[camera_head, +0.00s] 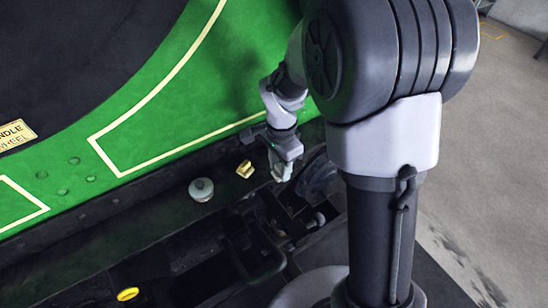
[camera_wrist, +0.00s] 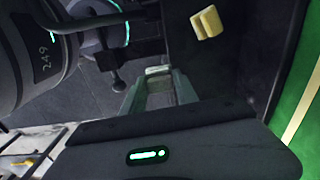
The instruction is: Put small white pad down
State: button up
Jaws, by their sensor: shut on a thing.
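My gripper (camera_head: 282,173) hangs low over the dark ledge beside the green tram side. In the wrist view my gripper's two grey-green fingers (camera_wrist: 158,82) point away from the camera, with a small whitish piece, which looks like the small white pad (camera_wrist: 158,70), between their tips. My gripper is shut on it. The fingers hide part of the pad, and I cannot tell whether it touches the surface below. In the head view it is too small to tell apart from the pale fingertips.
A small yellow block (camera_head: 245,169) lies on the ledge just left of my gripper; it also shows in the wrist view (camera_wrist: 207,22). A grey-white round-topped object (camera_head: 201,189) stands further left. Dark pipes and machinery (camera_head: 260,262) lie below. A yellow ring (camera_head: 128,294) is at lower left.

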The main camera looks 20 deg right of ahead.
jog(key=w, duration=0.6)
jog(key=shift+w+d+f+b, duration=0.25)
jog(key=shift+w+f+b, duration=0.1)
jog(key=f+b, duration=0.1)
jog(key=f, duration=0.2)
jog(key=shift+w+f+b, duration=0.15)
jog(key=shift+w+b, duration=0.2)
jog(key=shift+b, duration=0.05)
grip_shut()
jog(key=o, duration=1.2)
grip_release()
